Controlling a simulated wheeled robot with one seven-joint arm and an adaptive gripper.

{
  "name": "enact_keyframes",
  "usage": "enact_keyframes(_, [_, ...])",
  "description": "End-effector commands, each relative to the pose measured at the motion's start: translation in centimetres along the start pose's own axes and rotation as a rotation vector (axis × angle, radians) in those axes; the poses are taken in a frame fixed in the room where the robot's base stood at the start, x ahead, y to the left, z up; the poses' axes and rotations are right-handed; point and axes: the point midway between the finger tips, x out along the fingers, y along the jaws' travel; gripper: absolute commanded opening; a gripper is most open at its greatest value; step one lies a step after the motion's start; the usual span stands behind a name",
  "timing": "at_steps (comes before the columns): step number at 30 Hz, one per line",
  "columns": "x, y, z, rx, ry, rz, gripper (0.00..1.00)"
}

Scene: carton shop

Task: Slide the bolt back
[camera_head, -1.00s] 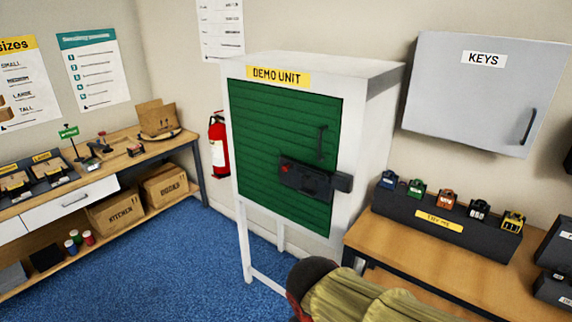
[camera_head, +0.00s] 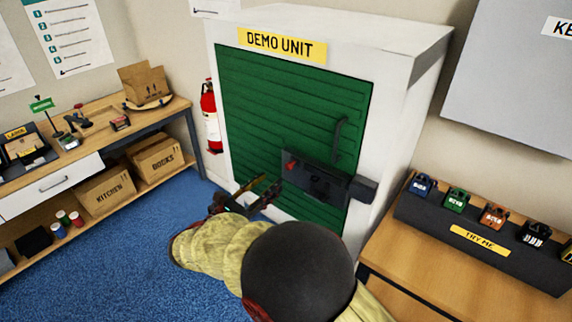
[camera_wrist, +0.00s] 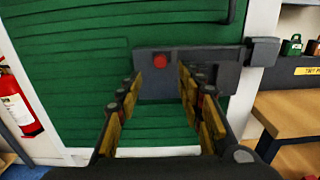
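The bolt is a dark bar assembly (camera_head: 325,181) on the green ribbed door (camera_head: 285,110) of the white DEMO UNIT cabinet. A red knob (camera_head: 291,165) sits at its left part. Its right end meets a dark block (camera_head: 362,189) on the cabinet's frame. In the wrist view the bolt plate (camera_wrist: 205,72) and the red knob (camera_wrist: 160,62) lie ahead, the knob between and beyond my fingertips. My gripper (camera_head: 258,192) is left of and below the bolt in the head view. Its fingers (camera_wrist: 164,82) are apart with nothing between them.
A dark vertical handle (camera_head: 339,140) stands out on the door above the bolt. A fire extinguisher (camera_head: 210,115) and a workbench with cartons stand to the left. Blue floor (camera_head: 120,255) is clear before the cabinet.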

Motion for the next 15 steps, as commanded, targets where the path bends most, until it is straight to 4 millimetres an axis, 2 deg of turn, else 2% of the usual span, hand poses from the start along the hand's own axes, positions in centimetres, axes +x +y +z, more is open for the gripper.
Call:
enact_keyframes(5, [1.7,-0.1,-0.1,-0.009,0.001,-0.003,0.38])
enact_keyframes(15, [6.6,-0.1,-0.2,-0.006,0.003,-0.003,0.38])
